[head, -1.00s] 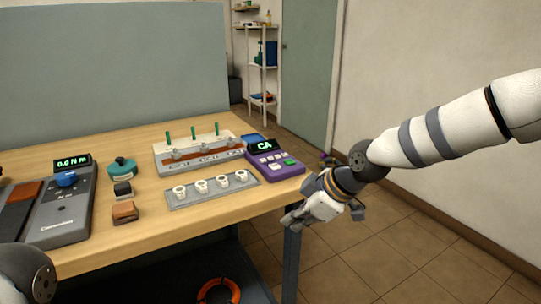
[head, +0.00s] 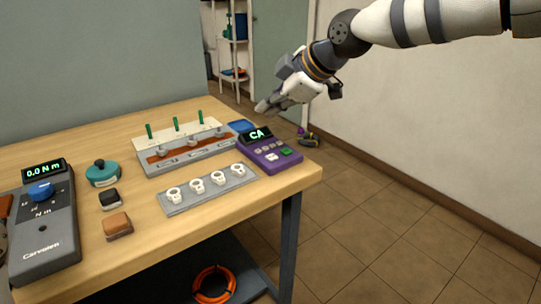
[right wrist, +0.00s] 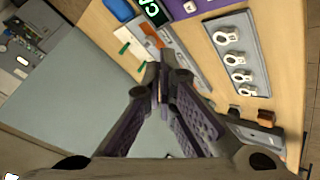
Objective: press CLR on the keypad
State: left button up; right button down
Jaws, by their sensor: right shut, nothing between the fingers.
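The purple keypad (head: 268,160) lies at the right end of the bench, its dark display showing green "CA" (head: 257,135). It has several small grey keys, a larger white key (head: 271,157) and a green key (head: 286,152); their labels are too small to read. In the right wrist view the keypad (right wrist: 190,10) is cut off at the top edge. My right gripper (head: 264,107) is shut and empty, in the air above and beyond the keypad, apart from it. In the right wrist view its fingertips (right wrist: 160,83) meet. My left gripper is out of view.
A grey strip with several white ring lugs (head: 211,190) lies left of the keypad. Behind it stands a block with green pegs (head: 176,124). A torque meter (head: 45,225), teal knob (head: 103,173) and two small blocks (head: 117,225) lie farther left. The bench front is clear.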

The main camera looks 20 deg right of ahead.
send_over(270, 158)
notch_tip(270, 158, down, 7)
jog(key=shift+f+b, duration=0.1)
jog(key=shift+b, duration=0.35)
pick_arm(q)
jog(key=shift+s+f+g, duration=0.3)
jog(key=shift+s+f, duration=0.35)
pick_arm(e)
jog(key=shift+f, duration=0.7)
jog(key=shift+f, duration=0.45)
jog(key=shift+f, duration=0.45)
dwell(0.4)
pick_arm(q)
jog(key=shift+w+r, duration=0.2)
pick_arm(e)
jog(key=shift+r, duration=0.9)
